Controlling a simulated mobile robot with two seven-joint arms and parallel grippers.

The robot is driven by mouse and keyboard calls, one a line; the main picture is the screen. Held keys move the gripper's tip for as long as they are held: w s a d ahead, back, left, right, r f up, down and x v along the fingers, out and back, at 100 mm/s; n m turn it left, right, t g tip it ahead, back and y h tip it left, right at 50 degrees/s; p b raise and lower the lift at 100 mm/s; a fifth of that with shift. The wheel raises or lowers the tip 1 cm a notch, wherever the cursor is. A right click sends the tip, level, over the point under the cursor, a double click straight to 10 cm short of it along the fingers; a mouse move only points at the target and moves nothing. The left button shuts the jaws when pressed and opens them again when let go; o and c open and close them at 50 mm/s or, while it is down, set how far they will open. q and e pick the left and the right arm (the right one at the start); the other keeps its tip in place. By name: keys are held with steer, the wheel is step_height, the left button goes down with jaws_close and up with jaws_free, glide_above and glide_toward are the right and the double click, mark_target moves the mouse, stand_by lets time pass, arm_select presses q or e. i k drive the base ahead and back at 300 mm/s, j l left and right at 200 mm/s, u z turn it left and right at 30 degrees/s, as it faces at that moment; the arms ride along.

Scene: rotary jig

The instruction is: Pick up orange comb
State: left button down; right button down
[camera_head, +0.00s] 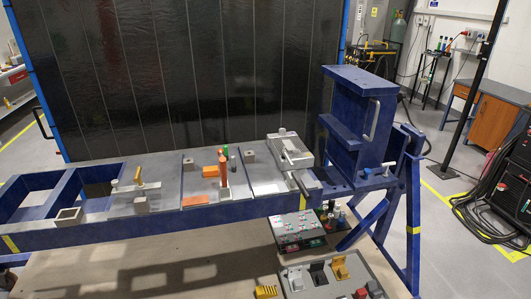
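A small yellow-orange ribbed piece (266,292), comb-like in shape, lies on the pale lower board at the bottom edge of the head view, left of a grey tray. A second yellow-orange piece (340,268) sits in a recess of that grey tray (297,279). I cannot tell for certain which is the orange comb. On the blue jig frame stand an upright orange piece (223,173) and flat orange blocks (195,200). Neither of my grippers is in view.
The long blue jig frame (130,238) crosses in front of a dark panel (190,75). A blue upright bracket (350,130) stands at its right end. A grey panel with several coloured buttons (298,229) sits below. The lower board (150,270) is clear at left.

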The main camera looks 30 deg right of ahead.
mark_target(211, 171)
steer(key=i+j, duration=0.65)
steer(key=j, duration=0.15)
